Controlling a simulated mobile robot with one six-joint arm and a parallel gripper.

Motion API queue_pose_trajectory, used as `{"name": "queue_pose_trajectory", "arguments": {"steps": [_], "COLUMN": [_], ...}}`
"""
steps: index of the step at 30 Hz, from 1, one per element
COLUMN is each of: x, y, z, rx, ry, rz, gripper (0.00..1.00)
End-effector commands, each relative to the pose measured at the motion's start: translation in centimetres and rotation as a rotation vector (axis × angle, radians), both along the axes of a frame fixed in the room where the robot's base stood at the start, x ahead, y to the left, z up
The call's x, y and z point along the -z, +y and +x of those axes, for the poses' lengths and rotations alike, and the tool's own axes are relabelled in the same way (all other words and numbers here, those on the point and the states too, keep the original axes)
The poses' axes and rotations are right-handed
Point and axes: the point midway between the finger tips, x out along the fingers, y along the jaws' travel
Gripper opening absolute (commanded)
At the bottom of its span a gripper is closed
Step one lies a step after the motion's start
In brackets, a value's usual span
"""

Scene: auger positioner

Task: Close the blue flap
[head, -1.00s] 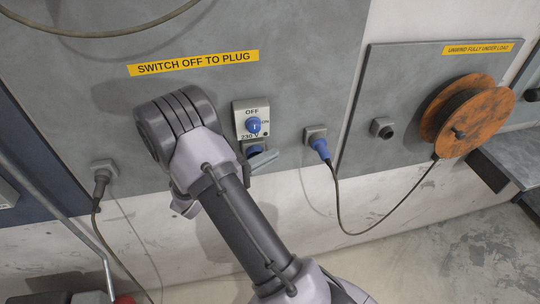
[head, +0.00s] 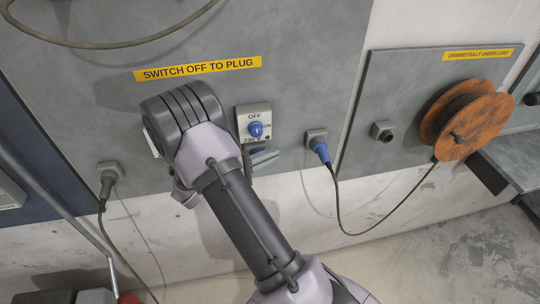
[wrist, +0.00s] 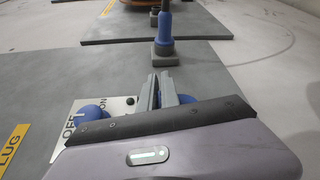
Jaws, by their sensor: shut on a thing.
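The blue flap (wrist: 187,99) belongs to a socket just below the 230 V switch box (head: 253,118). In the wrist view, its blue part shows just right of my fingers. In the head view, my fingers and wrist mostly hide it, so I cannot tell its exact angle. My gripper (wrist: 158,92) has its two grey fingers close together at the flap, shut on it. In the head view my gripper (head: 264,158) is right below the switch box. The blue rotary knob (head: 256,129) sits on the box, and also shows in the wrist view (wrist: 93,110), left of the fingers.
A blue plug (head: 321,150) with a hanging cable sits in a socket to the right. A grey plug (head: 107,176) is at the left. An orange cable reel (head: 483,126) and a small grey connector (head: 382,131) are on the right panel. A yellow label (head: 198,69) is above.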

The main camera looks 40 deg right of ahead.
Motion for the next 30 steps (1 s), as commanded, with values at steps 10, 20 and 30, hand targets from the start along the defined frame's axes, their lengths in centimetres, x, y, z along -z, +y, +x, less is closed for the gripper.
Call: {"name": "queue_pose_trajectory", "arguments": {"steps": [10, 20, 30], "x": [-0.1, -0.3, -1.0], "y": [0.0, 2.2, 10.8], "z": [0.0, 0.5, 1.9], "rx": [-0.001, -0.004, -0.005], "ry": [-0.002, -0.001, -0.003], "rz": [-0.001, 0.0, -0.002], "gripper": [0.28, 0.28, 0.28]}}
